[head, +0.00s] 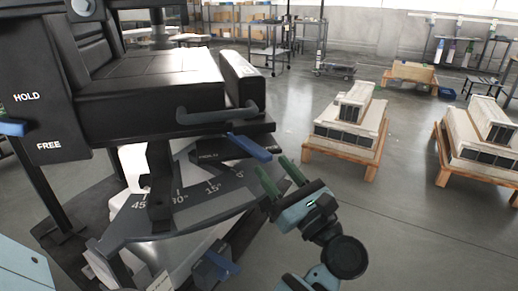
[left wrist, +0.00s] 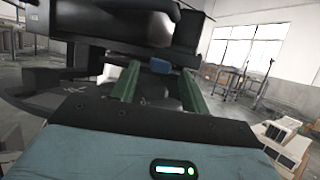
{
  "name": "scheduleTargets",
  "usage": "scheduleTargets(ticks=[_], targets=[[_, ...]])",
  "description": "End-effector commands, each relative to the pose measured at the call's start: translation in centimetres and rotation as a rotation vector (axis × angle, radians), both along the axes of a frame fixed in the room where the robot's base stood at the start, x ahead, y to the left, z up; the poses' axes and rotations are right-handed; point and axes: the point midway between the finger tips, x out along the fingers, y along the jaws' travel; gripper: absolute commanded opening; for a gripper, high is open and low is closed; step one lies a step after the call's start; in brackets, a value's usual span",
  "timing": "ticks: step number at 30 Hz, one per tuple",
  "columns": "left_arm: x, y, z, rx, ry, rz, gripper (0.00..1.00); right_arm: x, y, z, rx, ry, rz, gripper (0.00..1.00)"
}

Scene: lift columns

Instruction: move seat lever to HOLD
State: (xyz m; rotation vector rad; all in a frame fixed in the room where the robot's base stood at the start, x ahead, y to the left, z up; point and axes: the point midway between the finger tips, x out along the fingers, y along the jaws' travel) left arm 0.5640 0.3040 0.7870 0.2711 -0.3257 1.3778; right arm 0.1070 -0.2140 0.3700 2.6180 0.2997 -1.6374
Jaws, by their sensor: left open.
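The head view shows a black seat (head: 150,85) with a grey handle bar (head: 215,115) on its front. A blue lever (head: 250,147) sticks out below the seat's right edge; its blue end (left wrist: 160,66) shows between my fingertips in the left wrist view. A black panel (head: 35,75) at left reads HOLD above and FREE below. A blue handle (head: 12,127) sits between those words, cut by the frame edge. My left gripper (head: 272,164) is open, with green fingers pointing at the blue lever's end. It looks just short of it. My right gripper is not in view.
Below the seat is a grey plate (head: 130,225) with angle marks. A lower blue lever (head: 220,262) sits beside it. Open floor lies right of the seat.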

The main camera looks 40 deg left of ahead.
Motion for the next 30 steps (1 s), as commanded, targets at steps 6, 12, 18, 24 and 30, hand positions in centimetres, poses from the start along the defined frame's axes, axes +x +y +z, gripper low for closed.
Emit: scheduleTargets(ticks=[6,12,18,24,30], targets=[[0.5,3.0,1.4,0.004,-0.003,0.002,0.46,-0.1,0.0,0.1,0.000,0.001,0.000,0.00],[0.9,5.4,2.3,0.003,-0.001,0.002,0.46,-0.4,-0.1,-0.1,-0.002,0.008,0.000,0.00],[1.1,6.3,2.7,0.003,0.000,0.000,0.46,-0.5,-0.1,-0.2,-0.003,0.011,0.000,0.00],[1.1,6.4,2.7,0.002,0.001,-0.001,0.46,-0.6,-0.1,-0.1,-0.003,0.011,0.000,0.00],[1.1,6.3,2.7,0.002,0.001,0.000,0.26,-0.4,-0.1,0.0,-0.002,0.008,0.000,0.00]])
